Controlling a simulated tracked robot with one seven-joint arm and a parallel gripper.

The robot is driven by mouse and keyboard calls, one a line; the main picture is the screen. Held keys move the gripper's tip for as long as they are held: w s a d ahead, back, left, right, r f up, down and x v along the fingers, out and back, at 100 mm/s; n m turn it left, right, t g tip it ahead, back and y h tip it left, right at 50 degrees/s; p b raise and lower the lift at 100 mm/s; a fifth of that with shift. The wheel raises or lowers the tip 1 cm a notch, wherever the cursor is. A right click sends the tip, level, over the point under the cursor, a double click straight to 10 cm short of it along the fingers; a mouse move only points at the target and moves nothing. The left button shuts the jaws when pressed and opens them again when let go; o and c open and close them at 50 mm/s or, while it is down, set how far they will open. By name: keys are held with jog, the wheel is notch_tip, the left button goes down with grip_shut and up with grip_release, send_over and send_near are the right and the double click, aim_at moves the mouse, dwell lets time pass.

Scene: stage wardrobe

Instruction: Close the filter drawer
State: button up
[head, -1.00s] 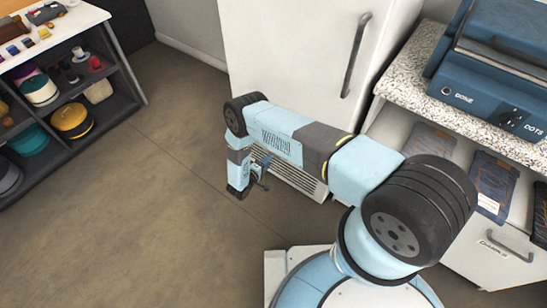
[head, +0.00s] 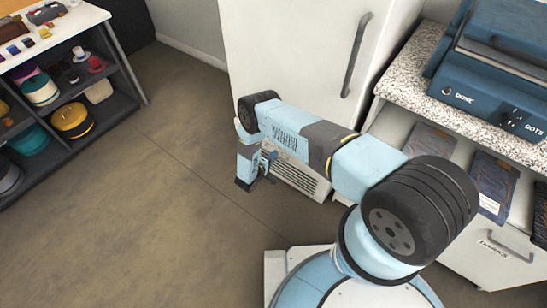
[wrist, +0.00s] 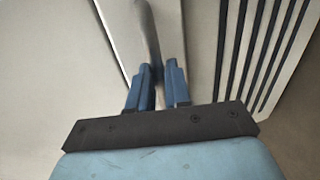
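The filter drawer cannot be made out for certain in the head view, where my arm covers the left end of the tall white cabinet's (head: 290,50) slatted grille (head: 305,181). In the wrist view a pale panel (wrist: 196,40) sits left of the dark-slotted grille (wrist: 262,50); it may be the drawer front. A grey bar handle (wrist: 146,30) runs along it, down into the gap between my fingers. My gripper (head: 264,168) is low beside the grille and also shows in the wrist view (wrist: 158,85). I cannot tell whether the fingers clamp the bar.
At right, an open compartment holds dark patterned packets (head: 490,185) above a white front with a handle (head: 508,252), under a speckled counter (head: 400,85) with a blue machine (head: 490,70). A shelf unit (head: 132,75) with hats stands at left. The floor (head: 140,210) between is clear.

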grip_shut()
jog(key=shift+r+x, duration=0.25)
jog(key=shift+x, duration=0.95)
jog(key=shift+o, duration=2.3)
grip_release()
jog(key=shift+w+d, duration=0.1)
